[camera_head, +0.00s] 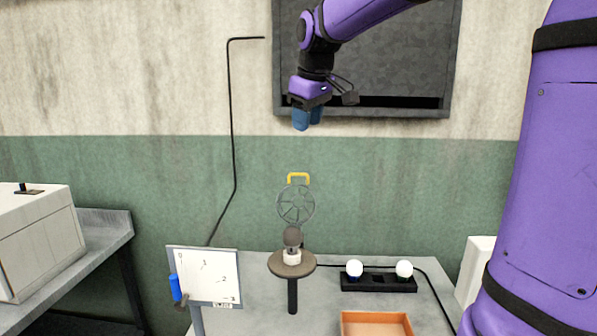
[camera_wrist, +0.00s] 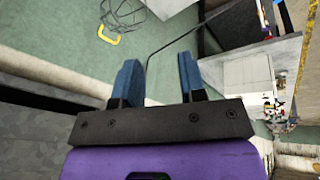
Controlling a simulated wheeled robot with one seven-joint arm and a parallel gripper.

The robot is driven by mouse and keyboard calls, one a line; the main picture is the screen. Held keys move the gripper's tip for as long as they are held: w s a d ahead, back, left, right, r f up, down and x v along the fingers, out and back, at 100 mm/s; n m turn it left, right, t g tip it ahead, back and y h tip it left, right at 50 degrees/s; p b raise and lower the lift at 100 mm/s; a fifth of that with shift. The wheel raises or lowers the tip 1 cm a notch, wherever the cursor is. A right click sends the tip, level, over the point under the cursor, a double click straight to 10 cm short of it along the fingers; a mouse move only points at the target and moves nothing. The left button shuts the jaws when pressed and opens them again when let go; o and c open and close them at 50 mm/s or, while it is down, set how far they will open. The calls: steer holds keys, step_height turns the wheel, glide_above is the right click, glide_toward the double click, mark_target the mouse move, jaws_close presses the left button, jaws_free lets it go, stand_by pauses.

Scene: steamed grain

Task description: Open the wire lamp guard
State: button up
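The wire lamp guard (camera_head: 279,196) is a round grey wire cage with a yellow handle (camera_head: 298,176) at its top. It stands upright above and behind a dark bulb (camera_head: 292,237), which looks uncovered. The bulb sits in a white socket on a round brown plate (camera_head: 276,267) on a post. My gripper (camera_head: 307,122) is above the guard, pointing down and clear of the handle. In the wrist view my gripper (camera_wrist: 160,78) has its blue fingers apart with nothing between. The handle (camera_wrist: 105,38) and part of the guard (camera_wrist: 126,12) show at the top left there.
A grey table (camera_head: 255,318) bears a black holder with two white bulbs (camera_head: 354,268) (camera_head: 404,268) and an orange tray (camera_head: 376,315). A white board (camera_head: 205,262) with a blue slider (camera_head: 175,288) stands at left. A dark wall panel (camera_head: 400,50) is behind my arm.

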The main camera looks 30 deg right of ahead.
steer(key=w+d+f+n+g, duration=0.1)
steer(key=w+d, duration=0.2)
steer(key=w, duration=0.5)
steer(key=w+d+f+n, duration=0.1)
steer(key=w+d+n, duration=0.15)
steer(key=w, duration=0.45)
steer(key=n+g, duration=0.1)
steer(key=n, duration=0.2)
glide_toward(299, 174)
steer(key=shift+h, duration=0.4)
steer(key=x, duration=0.8)
steer(key=shift+w+a+f, duration=0.2)
steer(key=shift+a, duration=0.05)
jaws_close()
